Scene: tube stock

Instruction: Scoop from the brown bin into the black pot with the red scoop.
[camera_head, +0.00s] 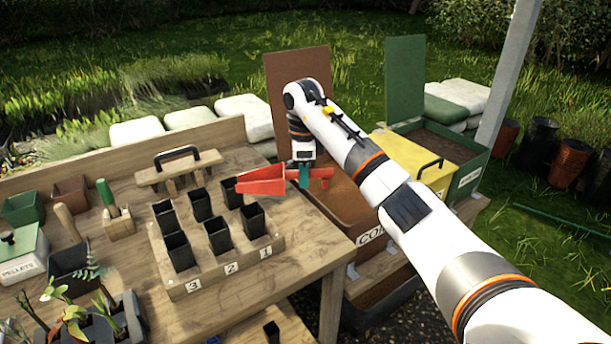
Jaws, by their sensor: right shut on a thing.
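My right gripper (304,174) is shut on the red scoop (262,182), which it holds in the air with the scoop's pan pointing left. The pan is at the back right of the pot tray, partly in front of the rear right black pot (230,194). I cannot tell whether anything is in the pan. Several square black pots stand upright in a wooden tray (190,284) marked 3, 2, 1. The brown bin (338,208) stands right of the table with its brown lid (285,72) raised; my arm hides part of it. My left gripper is not in view.
A yellow bin (442,160) with a closed lid and a green bin (470,178) with its lid raised stand right of the brown bin. A wooden stand with a black handle (178,155) is behind the tray. Seedlings (75,312) and a pellets box (20,255) are left.

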